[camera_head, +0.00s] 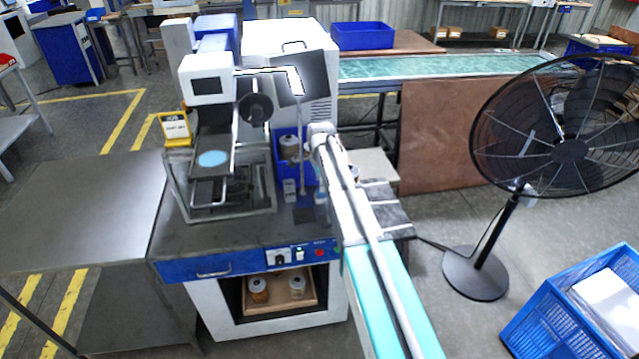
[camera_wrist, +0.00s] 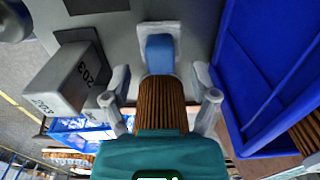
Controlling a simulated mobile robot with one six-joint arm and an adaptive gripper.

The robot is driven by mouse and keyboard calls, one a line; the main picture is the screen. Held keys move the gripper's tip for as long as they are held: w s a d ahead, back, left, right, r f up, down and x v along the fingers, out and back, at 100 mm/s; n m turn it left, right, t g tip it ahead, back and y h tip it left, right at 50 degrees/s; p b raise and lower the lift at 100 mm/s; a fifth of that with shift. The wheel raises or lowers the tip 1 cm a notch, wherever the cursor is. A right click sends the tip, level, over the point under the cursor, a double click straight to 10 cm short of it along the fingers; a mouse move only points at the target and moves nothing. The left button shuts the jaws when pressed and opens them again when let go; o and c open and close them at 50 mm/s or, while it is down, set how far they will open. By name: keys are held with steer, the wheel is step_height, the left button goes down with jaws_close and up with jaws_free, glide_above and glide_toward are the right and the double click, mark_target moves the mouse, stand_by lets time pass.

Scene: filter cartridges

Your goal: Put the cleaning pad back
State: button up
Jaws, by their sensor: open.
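My gripper (camera_wrist: 160,98) is open, seen from behind in the wrist view. A brown ribbed piece (camera_wrist: 162,105) shows between its fingers; I cannot tell whether they touch it. Just beyond the fingers, a blue block (camera_wrist: 159,54) lies on a small white plate (camera_wrist: 160,30) on the grey bench. I cannot tell for sure which piece is the cleaning pad. In the head view my gripper is mostly hidden by my arm, low over the right side of the bench. A light blue disc (camera_head: 212,158) lies on the bench machine's tray at the left.
A grey block marked 203 (camera_wrist: 68,80) stands left of my gripper, near a dark square (camera_wrist: 96,6). A blue bin (camera_wrist: 240,75) with a brown ribbed cartridge (camera_wrist: 308,133) is close on the right. A fan (camera_head: 570,150) and a blue crate (camera_head: 545,310) stand right of the bench.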

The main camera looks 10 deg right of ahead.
step_height(320, 180, up, 8)
steer(key=p, duration=0.7)
steer(key=shift+f, duration=0.1)
stand_by(1.7)
